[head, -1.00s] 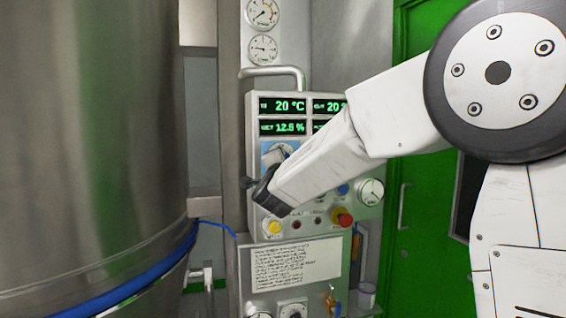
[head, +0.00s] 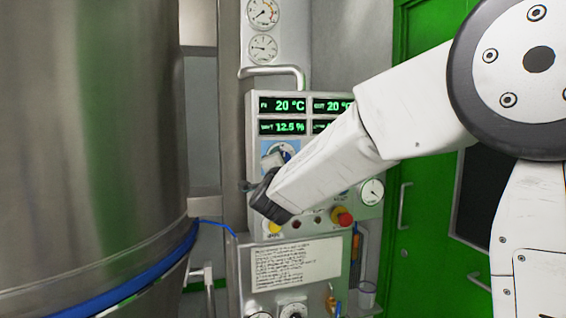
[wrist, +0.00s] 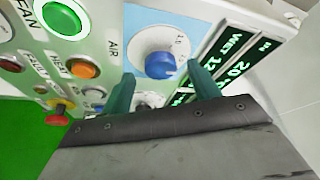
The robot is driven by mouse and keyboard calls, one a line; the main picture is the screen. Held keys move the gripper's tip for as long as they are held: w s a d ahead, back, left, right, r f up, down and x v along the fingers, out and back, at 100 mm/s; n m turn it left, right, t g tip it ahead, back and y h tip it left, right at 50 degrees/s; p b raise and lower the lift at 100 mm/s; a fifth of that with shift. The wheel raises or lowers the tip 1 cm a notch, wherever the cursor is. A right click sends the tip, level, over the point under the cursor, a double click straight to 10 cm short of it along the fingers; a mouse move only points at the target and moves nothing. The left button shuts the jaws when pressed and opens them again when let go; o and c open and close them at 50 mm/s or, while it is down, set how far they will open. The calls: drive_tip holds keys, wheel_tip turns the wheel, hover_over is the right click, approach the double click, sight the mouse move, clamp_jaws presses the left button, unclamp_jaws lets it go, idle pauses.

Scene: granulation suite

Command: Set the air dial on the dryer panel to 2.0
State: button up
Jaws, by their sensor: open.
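My gripper (wrist: 161,72) has two teal fingers, apart and empty. In the wrist view their tips appear one on each side of the dial's lower edge; I cannot tell whether they touch it. In the head view the dryer panel (head: 251,125) stands mid-picture, and my wrist hides most of the dial area.
Near the dial are a lit green FAN button (wrist: 62,18), an orange HEAT button (wrist: 83,67) and a red-topped stop button (head: 343,217). Green displays (head: 283,105) sit above. A large steel vessel (head: 95,130) stands left, a green door (head: 415,200) right.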

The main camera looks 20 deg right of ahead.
drive_tip(key=v, duration=0.5)
drive_tip(key=a+f+n+g+y, duration=0.3)
drive_tip(key=a+f+n+y, duration=0.3)
drive_tip(key=f, duration=0.2)
drive_tip(key=s+a+f+n+g+y, duration=0.2)
drive_tip(key=s+f+n+g+y, duration=0.25)
drive_tip(key=s+f+n, duration=0.35)
drive_tip(key=s+d+n+g+h, duration=0.1)
drive_tip(key=s+d+g, duration=0.2)
drive_tip(key=s, duration=0.8)
drive_tip(key=s+d+f+n+g+h, duration=0.1)
drive_tip(key=s+d+g, duration=0.2)
drive_tip(key=s+d, duration=0.3)
drive_tip(key=s+d+f+n+g+h, duration=0.1)
drive_tip(key=s+d+g, duration=0.3)
drive_tip(key=s, duration=1.2)
drive_tip(key=shift+s+d+h, duration=0.3)
drive_tip(key=shift+d+h, duration=0.05)
drive_tip(key=shift+d, duration=0.35)
